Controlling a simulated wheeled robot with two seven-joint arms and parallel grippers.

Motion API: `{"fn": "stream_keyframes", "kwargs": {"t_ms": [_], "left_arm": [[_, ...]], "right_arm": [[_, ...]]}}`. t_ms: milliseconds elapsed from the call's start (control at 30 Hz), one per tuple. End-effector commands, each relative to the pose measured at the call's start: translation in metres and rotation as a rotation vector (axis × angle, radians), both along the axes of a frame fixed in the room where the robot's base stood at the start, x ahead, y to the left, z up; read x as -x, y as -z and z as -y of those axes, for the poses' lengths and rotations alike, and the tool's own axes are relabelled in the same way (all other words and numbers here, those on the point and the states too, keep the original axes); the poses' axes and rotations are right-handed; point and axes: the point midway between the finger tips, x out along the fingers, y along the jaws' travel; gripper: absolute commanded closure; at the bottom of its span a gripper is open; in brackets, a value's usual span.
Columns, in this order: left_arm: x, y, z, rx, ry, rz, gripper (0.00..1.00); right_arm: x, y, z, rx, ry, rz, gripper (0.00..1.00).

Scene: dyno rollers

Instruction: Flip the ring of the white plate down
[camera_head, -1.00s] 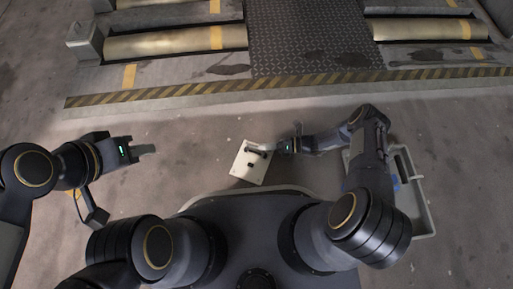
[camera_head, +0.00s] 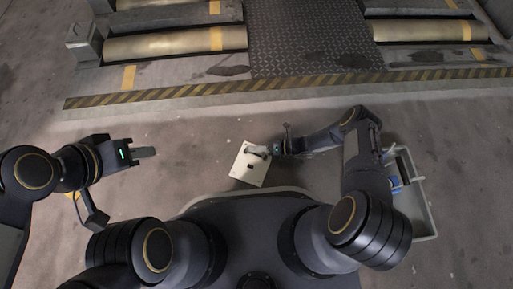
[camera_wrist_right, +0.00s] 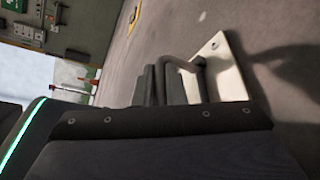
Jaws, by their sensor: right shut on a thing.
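The white plate (camera_head: 245,172) is on or near the floor, in front of my base, in the head view. Its ring (camera_head: 256,151) shows as a small dark bar at the plate's upper part. In the right wrist view the plate (camera_wrist_right: 231,82) stands at right of centre, and the grey bent ring (camera_wrist_right: 178,62) sticks out from it toward my fingers. My right gripper (camera_head: 271,150) is shut on the ring from the right; its fingers (camera_wrist_right: 158,84) partly hide it. My left gripper (camera_head: 145,152) is away to the left, touching nothing; its finger gap is not clear.
A grey bin (camera_head: 424,205) with something blue in it stands at right, partly behind my right arm. A raised edge with yellow-black stripes (camera_head: 160,94) and rollers (camera_head: 165,43) lie beyond. The floor between left gripper and plate is clear.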

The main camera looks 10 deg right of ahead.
Motion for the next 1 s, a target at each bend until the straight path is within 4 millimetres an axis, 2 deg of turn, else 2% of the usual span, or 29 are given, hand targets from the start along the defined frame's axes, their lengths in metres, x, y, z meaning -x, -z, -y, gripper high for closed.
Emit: {"fn": "stream_keyframes", "kwargs": {"t_ms": [367, 1000], "left_arm": [[0.0, -0.005, 0.0, 0.0, 0.0, 0.0, 0.71], [0.0, -0.025, 0.0, 0.0, 0.0, 0.0, 0.71]], "right_arm": [[0.006, -0.001, -0.003, 0.047, 0.002, 0.094, 1.0], [0.027, 0.007, -0.013, 0.24, 0.002, 0.478, 1.0]]}}
